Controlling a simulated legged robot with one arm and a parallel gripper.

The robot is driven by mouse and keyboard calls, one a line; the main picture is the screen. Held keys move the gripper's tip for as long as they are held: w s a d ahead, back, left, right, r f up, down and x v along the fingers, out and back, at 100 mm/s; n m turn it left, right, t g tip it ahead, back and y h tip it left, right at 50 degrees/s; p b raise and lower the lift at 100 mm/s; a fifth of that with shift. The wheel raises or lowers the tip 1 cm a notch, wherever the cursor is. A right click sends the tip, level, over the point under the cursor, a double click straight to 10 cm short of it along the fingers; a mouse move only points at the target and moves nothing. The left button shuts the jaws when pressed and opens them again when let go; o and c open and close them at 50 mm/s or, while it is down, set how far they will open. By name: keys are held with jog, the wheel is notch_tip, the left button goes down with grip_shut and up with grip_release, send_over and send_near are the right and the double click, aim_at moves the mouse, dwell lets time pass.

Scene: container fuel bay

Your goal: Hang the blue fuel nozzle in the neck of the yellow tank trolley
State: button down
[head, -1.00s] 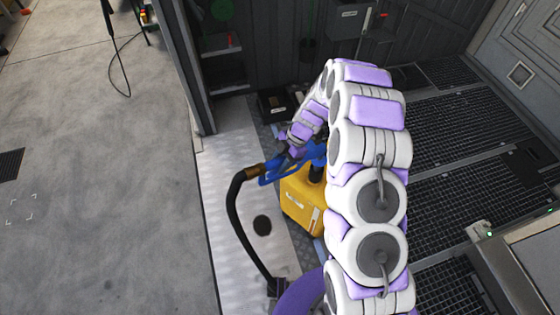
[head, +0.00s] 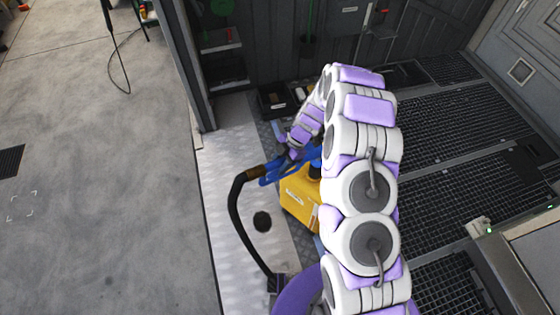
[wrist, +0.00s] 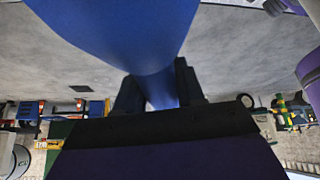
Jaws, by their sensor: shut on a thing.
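The yellow tank trolley (head: 298,200) stands on the metal floor plate in the head view, partly behind my arm. Its dark neck (head: 315,170) shows at the top, beside my arm. The blue fuel nozzle (head: 270,173) lies across above the tank's top left, with a black hose (head: 236,215) running from its left end to the floor. My gripper (head: 290,156) is at the nozzle, above the tank. In the wrist view, my gripper's dark fingers (wrist: 158,92) are shut around the blue nozzle (wrist: 125,35). Whether the spout is in the neck cannot be told; my arm hides that part.
Dark bins (head: 272,100) stand behind the trolley by the wall. Dark floor grating (head: 445,145) lies to the right of my arm. A purple rounded shape (head: 298,292) is at the lower middle, near the hose's base. Open concrete floor (head: 90,190) is at left.

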jog(key=shift+f, duration=0.55)
jog(key=c, duration=0.6)
grip_release()
jog(key=p+v, duration=0.3)
jog(key=v, duration=1.4)
jog(key=shift+r+p, duration=0.2)
jog(key=shift+p, duration=0.15)
jog(key=shift+w, duration=0.15)
